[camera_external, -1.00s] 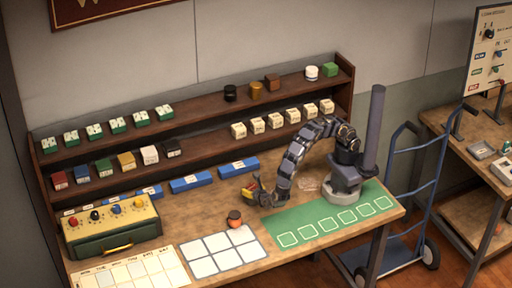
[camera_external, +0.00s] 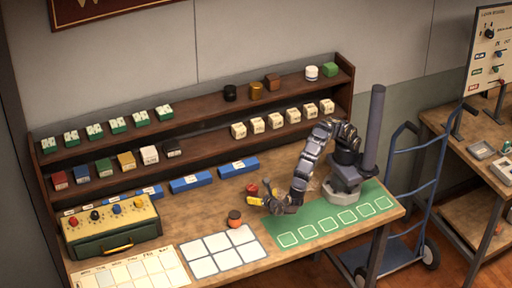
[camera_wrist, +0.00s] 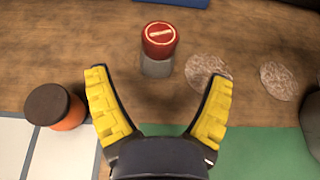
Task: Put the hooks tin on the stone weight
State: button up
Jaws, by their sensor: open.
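The red tin (camera_wrist: 160,38), round with a pale bar on its lid, appears to be the hooks tin. It sits upright on a grey cylinder (camera_wrist: 156,66), which looks like the stone weight. In the external view the red tin (camera_external: 252,189) shows small, just beyond my fingers. My gripper (camera_wrist: 158,75) is open, with yellow-padded fingers spread and nothing held between them. The tin and grey cylinder stand ahead of the fingertips, apart from them. In the external view my gripper (camera_external: 260,193) is low over the table.
An orange jar with a dark lid (camera_wrist: 55,106) stands left of my fingers. Two flat, pale speckled discs (camera_wrist: 209,70) lie to the right. A green mat (camera_external: 285,222), a white-squared sheet (camera_external: 222,250) and blue bins (camera_external: 190,183) surround the spot. Shelves with boxes stand behind.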

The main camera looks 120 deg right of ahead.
jog(key=s+d+r+m+g+y, duration=0.1)
jog(key=s+r+m+g+y, duration=0.15)
jog(key=s+r+m, duration=0.4)
jog(key=s+d+r+m+g+y, duration=0.2)
jog(key=s+r+m+y, duration=0.15)
jog(key=r, duration=0.65)
jog(key=s+a+r+m+t+y, duration=0.1)
jog(key=s+a+r+m+y, duration=0.2)
jog(key=s, duration=0.3)
jog(key=s+a+r+m+t+y, duration=0.2)
jog(key=s+a+r+m+y, duration=0.1)
jog(key=s, duration=0.4)
jog(key=shift+s+r+m+y, duration=0.2)
jog(key=shift+m+y, duration=0.5)
jog(key=shift+m, duration=0.4)
jog(key=shift+a, duration=0.1)
